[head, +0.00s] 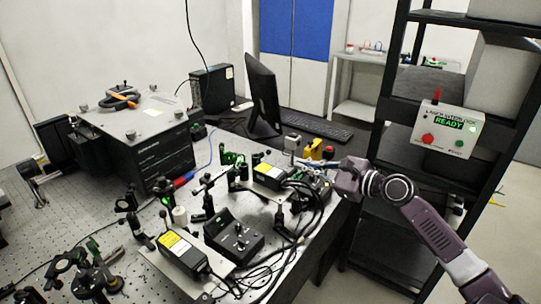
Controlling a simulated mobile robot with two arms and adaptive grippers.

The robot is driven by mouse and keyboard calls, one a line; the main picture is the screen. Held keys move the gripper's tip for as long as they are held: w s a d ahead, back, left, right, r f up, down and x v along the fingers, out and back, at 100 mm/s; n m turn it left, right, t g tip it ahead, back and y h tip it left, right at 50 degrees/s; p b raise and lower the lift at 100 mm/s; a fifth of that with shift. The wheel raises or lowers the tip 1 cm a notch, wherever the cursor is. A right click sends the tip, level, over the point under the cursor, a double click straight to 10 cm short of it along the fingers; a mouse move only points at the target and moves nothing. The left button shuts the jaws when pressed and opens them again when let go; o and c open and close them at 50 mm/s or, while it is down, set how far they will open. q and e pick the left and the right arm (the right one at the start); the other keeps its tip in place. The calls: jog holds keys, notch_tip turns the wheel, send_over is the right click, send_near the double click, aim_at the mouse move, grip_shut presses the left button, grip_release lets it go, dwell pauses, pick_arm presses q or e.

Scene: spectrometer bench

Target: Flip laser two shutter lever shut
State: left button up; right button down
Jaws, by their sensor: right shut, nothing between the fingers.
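Two black laser boxes with yellow-and-white labels stand on the optical bench (92,190). One laser box (196,262) is near the front, and the other laser box (281,185) is farther back on the right. I cannot tell which is laser two. A thin upright stalk (163,221) with a dark ball end stands by the front box. A lever on the rear box is too small to make out. My right gripper (304,164) is shut and empty, just right of the rear laser box. I cannot tell whether it touches anything. My left gripper is out of view.
A black control box (234,240) with knobs sits between the lasers. Loose black cables (318,212) run along the bench's right edge. Optical posts crowd the bench. A monitor (262,92) and keyboard (316,125) are behind. A black rack (398,110) with a READY sign (449,128) stands right.

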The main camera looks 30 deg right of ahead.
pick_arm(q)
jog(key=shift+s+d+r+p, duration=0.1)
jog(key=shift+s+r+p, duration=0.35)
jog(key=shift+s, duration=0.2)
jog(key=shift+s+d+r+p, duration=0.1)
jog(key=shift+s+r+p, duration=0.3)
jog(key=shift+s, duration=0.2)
pick_arm(e)
jog(key=x, duration=0.9)
jog(key=shift+w, duration=0.2)
